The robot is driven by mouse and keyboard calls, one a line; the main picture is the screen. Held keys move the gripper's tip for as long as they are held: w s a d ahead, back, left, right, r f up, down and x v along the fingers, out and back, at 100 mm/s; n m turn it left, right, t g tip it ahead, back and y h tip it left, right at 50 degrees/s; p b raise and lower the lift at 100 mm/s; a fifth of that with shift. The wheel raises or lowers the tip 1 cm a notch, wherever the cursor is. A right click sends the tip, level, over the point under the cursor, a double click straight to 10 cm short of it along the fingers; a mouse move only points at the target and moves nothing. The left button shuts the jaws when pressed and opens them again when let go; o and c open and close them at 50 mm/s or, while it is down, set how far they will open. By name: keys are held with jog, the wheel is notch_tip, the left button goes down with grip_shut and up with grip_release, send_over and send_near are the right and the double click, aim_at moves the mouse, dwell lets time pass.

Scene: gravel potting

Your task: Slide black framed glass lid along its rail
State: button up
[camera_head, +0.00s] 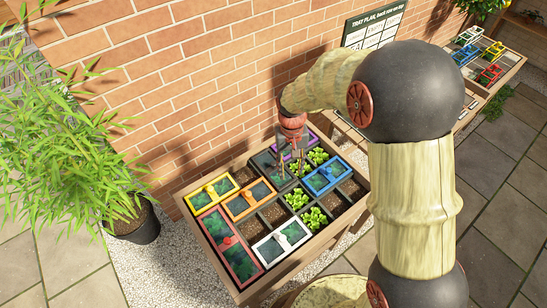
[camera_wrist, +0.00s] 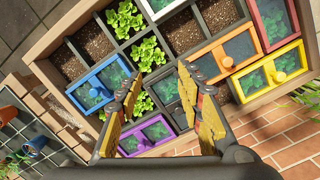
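The black framed glass lid (camera_head: 265,161) lies on the wooden planter (camera_head: 192,222) near its wall-side edge, between the orange and purple lids. In the wrist view the black lid (camera_wrist: 168,89) shows between my fingers, partly hidden by the finger on the right. My gripper (camera_head: 290,170) points down over the lid. In the wrist view its two fingers (camera_wrist: 160,88) are spread apart, with nothing seen held between them. The fingers hide part of the lid in the head view, and I cannot tell whether they touch it.
Close around are an orange lid (camera_head: 239,210), purple lid (camera_head: 309,139), blue lid (camera_head: 318,187), yellow lid (camera_head: 198,201), red lid (camera_head: 242,266) and white lid (camera_head: 258,252). Open cells hold lettuce (camera_head: 314,218) or soil. A brick wall (camera_head: 190,100) stands close behind; a potted bamboo (camera_head: 140,222) stands left.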

jog(key=w+a+f+m+p, duration=0.1)
jog(key=w+a+f, duration=0.3)
jog(key=w+f, duration=0.25)
jog(key=m+t, duration=0.1)
jog(key=m, duration=0.1)
send_over(273, 163)
jog(key=shift+w+d+r, duration=0.1)
jog(key=shift+f, duration=0.35)
jog(key=shift+f+b, duration=0.5)
jog(key=shift+f, duration=3)
jog(key=shift+c, duration=0.9)
jog(key=c, duration=0.8)
